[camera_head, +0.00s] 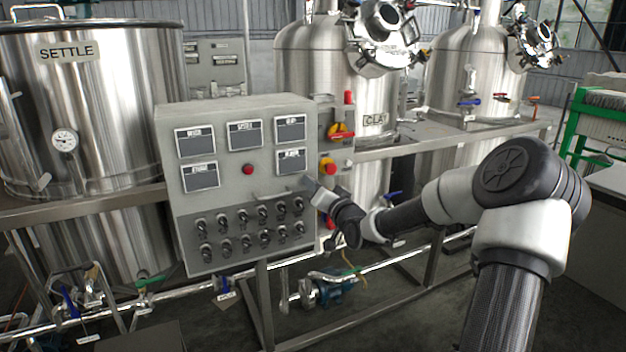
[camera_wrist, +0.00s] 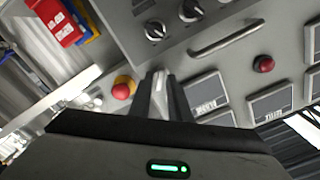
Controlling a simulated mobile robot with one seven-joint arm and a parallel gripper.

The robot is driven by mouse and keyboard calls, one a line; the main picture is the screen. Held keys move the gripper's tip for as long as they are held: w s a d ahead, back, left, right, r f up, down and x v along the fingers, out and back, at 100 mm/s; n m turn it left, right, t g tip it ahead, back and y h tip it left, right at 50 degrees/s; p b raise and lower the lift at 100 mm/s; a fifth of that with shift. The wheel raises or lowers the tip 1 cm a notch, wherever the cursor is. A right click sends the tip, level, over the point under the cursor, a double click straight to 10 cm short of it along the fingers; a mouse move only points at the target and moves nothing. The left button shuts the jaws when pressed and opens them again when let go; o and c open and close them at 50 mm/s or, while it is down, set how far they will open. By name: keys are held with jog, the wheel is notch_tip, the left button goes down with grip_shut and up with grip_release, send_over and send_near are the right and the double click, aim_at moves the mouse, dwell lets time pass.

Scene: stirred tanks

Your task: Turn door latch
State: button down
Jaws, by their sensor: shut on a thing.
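The grey control cabinet (camera_head: 228,150) stands in front of the tanks, its door facing me with display panels, a red button and rows of knobs. My gripper (camera_head: 311,186) reaches in from the right to the door's right edge. In the wrist view my gripper (camera_wrist: 161,80) points at the door face, its two dark fingers close together on a small pale metal piece, which looks like the door latch (camera_wrist: 160,88). The fingers hide most of the latch, and its turn angle cannot be told. A bar handle (camera_wrist: 228,38) is on the door beside it.
A red and yellow stop button (camera_head: 328,167) sits close to my gripper, right of the cabinet. A red and yellow switch (camera_head: 340,131) is above it. The settle tank (camera_head: 110,110) is left, the clay tank (camera_head: 310,65) behind. Pipes with valves run below.

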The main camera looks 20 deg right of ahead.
jog(key=m+p, duration=0.3)
jog(key=m, duration=0.7)
jog(key=shift+f+p, duration=0.15)
jog(key=shift+p, duration=0.15)
jog(key=shift+m, duration=0.4)
jog(key=c, duration=1.9)
grip_release()
jog(key=shift+o, duration=0.2)
jog(key=shift+s, duration=0.1)
jog(key=s+p, duration=0.1)
jog(key=s, duration=1.6)
jog(key=shift+d, duration=0.35)
